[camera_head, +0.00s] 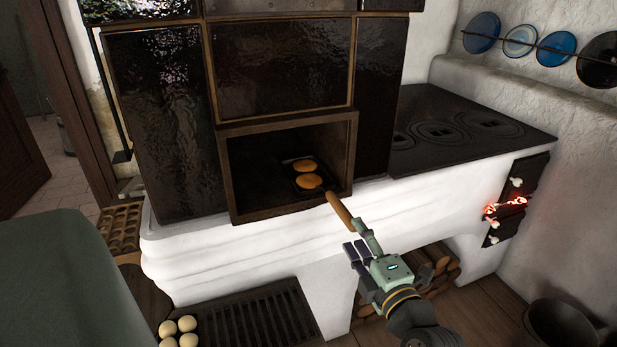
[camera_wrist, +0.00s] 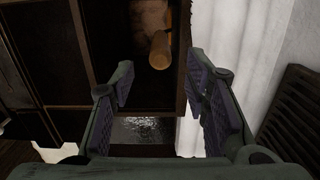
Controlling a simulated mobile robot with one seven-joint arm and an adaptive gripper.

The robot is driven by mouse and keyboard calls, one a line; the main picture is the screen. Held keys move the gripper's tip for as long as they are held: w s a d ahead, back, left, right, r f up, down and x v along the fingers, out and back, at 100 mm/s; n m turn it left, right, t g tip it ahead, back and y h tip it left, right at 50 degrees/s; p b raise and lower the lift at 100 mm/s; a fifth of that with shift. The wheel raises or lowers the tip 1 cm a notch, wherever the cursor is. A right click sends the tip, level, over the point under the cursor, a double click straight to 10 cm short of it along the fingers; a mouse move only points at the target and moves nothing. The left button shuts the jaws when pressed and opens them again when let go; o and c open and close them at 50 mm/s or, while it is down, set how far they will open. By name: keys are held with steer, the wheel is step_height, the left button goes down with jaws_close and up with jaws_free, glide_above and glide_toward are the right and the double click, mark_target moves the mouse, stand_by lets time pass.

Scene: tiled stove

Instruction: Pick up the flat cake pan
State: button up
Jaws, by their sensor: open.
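The flat cake pan (camera_head: 297,166) is dark and lies inside the open oven niche, with two round golden-brown cakes (camera_head: 308,181) on it. Its wooden handle (camera_head: 339,208) sticks out over the niche's front edge toward my gripper. My gripper (camera_head: 357,238) is open, just in front of the handle's end. In the wrist view, the handle (camera_wrist: 160,50) shows its rounded end ahead of my gripper (camera_wrist: 159,80), in line with the gap between the two fingers. The fingers do not appear closed on it. The pan's far part is dim.
Eggs (camera_head: 178,330) sit at the lower left.

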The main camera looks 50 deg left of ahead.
mark_target(341, 204)
steer(key=p+x, duration=0.1)
steer(key=x, duration=0.4)
steer(key=shift+s+r, duration=0.1)
steer(key=shift+s, duration=0.05)
steer(key=p+x, duration=0.1)
steer(key=x, duration=0.1)
steer(key=p+x, duration=0.2)
steer(key=x, duration=0.1)
steer(key=shift+w+d, duration=0.2)
steer(key=shift+w, duration=0.1)
steer(key=shift+w+a, duration=0.2)
steer(key=shift+a, duration=0.2)
steer(key=shift+c, duration=0.4)
jaws_close()
